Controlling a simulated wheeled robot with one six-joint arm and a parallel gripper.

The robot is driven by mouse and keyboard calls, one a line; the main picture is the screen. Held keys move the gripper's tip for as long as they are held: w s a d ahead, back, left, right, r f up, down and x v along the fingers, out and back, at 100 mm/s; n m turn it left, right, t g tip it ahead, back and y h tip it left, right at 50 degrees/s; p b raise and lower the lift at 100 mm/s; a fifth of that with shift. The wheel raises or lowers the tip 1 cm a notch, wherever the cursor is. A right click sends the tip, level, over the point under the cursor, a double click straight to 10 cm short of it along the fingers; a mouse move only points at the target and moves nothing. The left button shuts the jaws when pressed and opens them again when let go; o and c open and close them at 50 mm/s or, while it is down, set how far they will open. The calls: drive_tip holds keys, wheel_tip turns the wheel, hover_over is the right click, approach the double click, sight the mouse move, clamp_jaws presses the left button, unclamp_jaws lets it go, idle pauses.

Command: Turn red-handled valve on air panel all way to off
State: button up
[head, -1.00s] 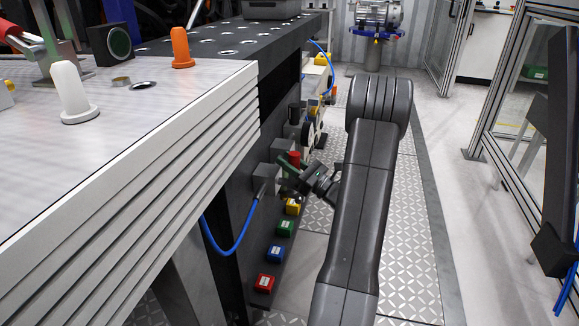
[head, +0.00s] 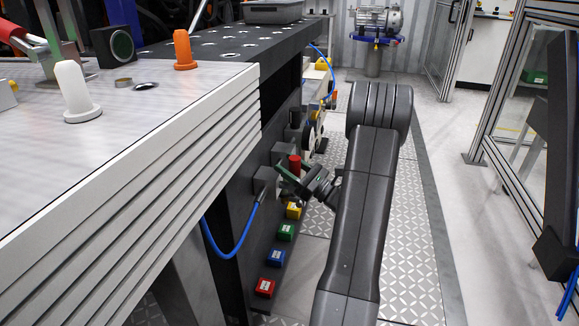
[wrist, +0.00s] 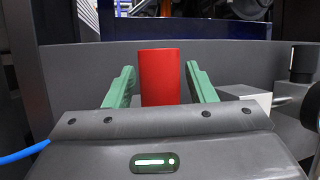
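The red handle (head: 295,162) stands upright at the side panel below the dark bench, just beyond my gripper in the head view. In the wrist view the red handle (wrist: 159,76) is a plain red upright block between my two green fingers. My gripper (wrist: 161,86) is open, with a visible gap between each finger and the handle. My gripper (head: 282,176) also shows in the head view, at the end of my dark arm. The valve body under the handle is hidden by my gripper.
A blue hose (head: 232,250) loops below the panel. Yellow, green, blue and red (head: 264,287) blocks line the panel's lower edge. The grey-white bench (head: 150,130) juts out at left. Patterned floor (head: 415,250) is clear to the right of my arm.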

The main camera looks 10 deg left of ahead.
drive_tip(key=p+v, duration=0.3)
drive_tip(key=v, duration=1.1)
drive_tip(key=shift+a+r, duration=0.1)
idle(1.1)
